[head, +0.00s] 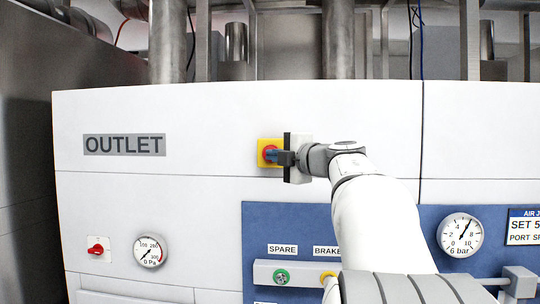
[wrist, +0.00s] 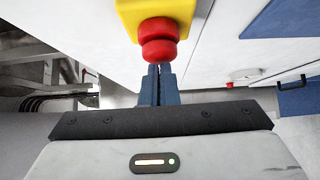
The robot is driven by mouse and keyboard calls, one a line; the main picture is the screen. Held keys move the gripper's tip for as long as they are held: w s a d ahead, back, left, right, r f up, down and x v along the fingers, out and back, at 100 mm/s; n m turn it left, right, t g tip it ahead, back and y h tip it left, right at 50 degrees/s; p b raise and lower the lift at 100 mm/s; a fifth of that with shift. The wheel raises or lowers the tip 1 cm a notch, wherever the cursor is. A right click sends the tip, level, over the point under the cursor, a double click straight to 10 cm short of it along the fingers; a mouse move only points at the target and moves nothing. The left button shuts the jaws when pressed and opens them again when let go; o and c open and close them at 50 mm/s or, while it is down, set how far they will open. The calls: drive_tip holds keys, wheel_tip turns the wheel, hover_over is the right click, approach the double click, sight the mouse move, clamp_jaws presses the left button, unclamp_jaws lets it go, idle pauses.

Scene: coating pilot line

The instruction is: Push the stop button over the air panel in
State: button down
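The stop button (head: 267,153) is a red mushroom head on a yellow box (head: 263,144). It sits on the white machine front, just above the left end of the blue air panel (head: 400,240). In the wrist view the red button (wrist: 158,42) stands out from its yellow box (wrist: 155,12). My gripper (head: 274,156) points at the button from the right, its blue fingers at the button's face. In the wrist view my gripper's fingers (wrist: 158,70) are together with nothing between them. Their tips meet the button's edge in the picture; I cannot tell whether they touch or press it.
An OUTLET label (head: 124,145) is left of the button. A pressure gauge (head: 150,251) and a small red knob (head: 96,249) are lower left. The blue panel carries a green knob (head: 282,276), a handle bar and another gauge (head: 460,235). Upright pipes (head: 338,40) stand behind the machine top.

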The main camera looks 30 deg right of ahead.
drive_tip(key=s+b, duration=0.3)
drive_tip(key=s, duration=1)
drive_tip(key=shift+a, duration=0.15)
drive_tip(key=shift+s, duration=0.1)
